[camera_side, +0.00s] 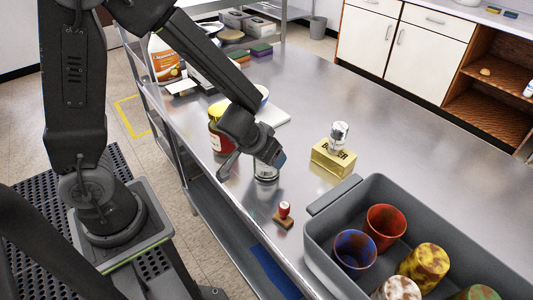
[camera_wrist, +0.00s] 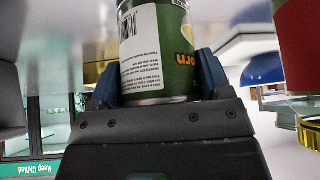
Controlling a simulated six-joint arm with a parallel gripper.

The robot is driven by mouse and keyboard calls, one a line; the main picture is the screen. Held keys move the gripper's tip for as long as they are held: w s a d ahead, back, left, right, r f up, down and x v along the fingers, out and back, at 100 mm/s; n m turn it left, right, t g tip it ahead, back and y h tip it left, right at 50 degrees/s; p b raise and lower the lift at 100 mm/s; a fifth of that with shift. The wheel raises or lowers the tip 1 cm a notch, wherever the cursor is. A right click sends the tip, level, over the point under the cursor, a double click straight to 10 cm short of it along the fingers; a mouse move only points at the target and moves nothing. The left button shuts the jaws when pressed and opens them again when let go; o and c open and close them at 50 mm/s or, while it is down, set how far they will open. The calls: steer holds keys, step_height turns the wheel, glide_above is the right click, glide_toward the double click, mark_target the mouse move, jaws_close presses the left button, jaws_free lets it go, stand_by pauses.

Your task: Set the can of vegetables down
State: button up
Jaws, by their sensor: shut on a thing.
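The can of vegetables (camera_wrist: 165,50) has a green label with a white barcode panel and part of the word "corn" in the wrist view. My gripper (camera_wrist: 157,82) is shut on it, a blue finger on each side. In the side view my gripper (camera_side: 268,157) is low over the steel table (camera_side: 300,90), and a lower part of the can (camera_side: 265,175) shows beneath the fingers. The can looks roughly upright. I cannot tell whether its base touches the tabletop. My gripper hides most of it in the side view.
A red-labelled jar (camera_side: 216,138) stands close behind my gripper. A red-knobbed stamp (camera_side: 284,212) and grey bin (camera_side: 318,232) of cups are nearer.

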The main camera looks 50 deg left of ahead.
steer(key=shift+f, duration=0.25)
steer(key=o, duration=1.1)
steer(key=shift+s+r, duration=0.2)
steer(key=shift+r, duration=0.2)
steer(key=s+r+m, duration=0.1)
steer(key=s+r, duration=0.4)
steer(key=r, duration=0.1)
steer(key=s+r+m+h, duration=0.1)
steer(key=s+r, duration=0.4)
steer(key=r, duration=0.1)
steer(key=s+r, duration=0.5)
steer(key=r, duration=0.1)
steer(key=shift+s+m+g+h, duration=0.15)
steer(key=shift+m+g+h, duration=0.15)
steer(key=shift+m+g, duration=0.1)
